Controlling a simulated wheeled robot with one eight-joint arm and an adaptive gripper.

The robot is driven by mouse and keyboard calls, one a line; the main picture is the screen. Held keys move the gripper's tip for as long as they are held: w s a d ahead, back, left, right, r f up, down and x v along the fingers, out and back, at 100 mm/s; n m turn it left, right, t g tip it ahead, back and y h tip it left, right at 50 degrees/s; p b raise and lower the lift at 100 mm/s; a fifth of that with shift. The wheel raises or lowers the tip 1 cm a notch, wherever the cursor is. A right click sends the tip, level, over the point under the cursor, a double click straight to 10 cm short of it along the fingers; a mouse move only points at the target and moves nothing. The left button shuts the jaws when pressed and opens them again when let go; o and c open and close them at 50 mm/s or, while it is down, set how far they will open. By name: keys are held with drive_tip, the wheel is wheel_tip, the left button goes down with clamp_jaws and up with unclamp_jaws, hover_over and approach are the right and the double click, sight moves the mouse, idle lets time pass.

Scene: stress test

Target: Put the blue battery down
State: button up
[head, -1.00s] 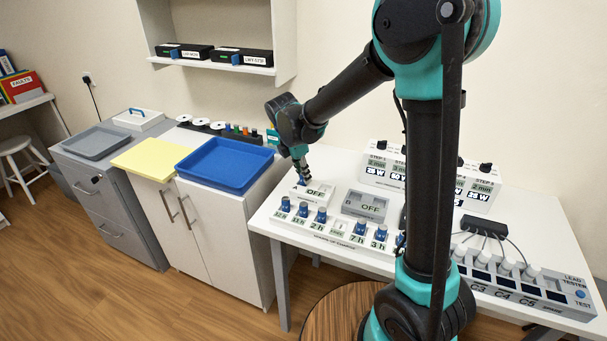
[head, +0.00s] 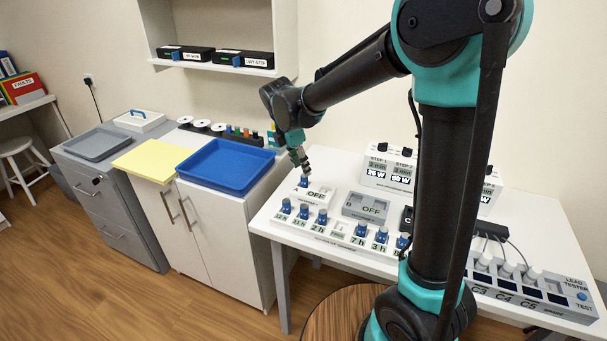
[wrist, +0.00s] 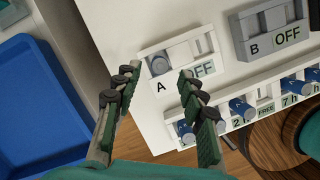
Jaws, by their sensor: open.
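A blue battery with a grey top (head: 304,181) stands upright in the left slot of device A (head: 318,194). In the wrist view the battery's grey end (wrist: 159,65) shows between my fingers, with the letter A on the device (wrist: 172,84) below it. My gripper (head: 305,171) is above the battery. In the wrist view my gripper (wrist: 160,72) is open, with one finger on each side of the battery and a gap to both. The battery's lower part is hidden in the slot.
A charging row (head: 338,242) with several blue batteries and a slot marked FREE (wrist: 265,107) lies in front. Device B (head: 366,207), reading OFF, is to the right. A blue tray (head: 226,166) is on the left cabinet. Step boxes (head: 390,170) stand behind.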

drive_tip(key=v, duration=0.7)
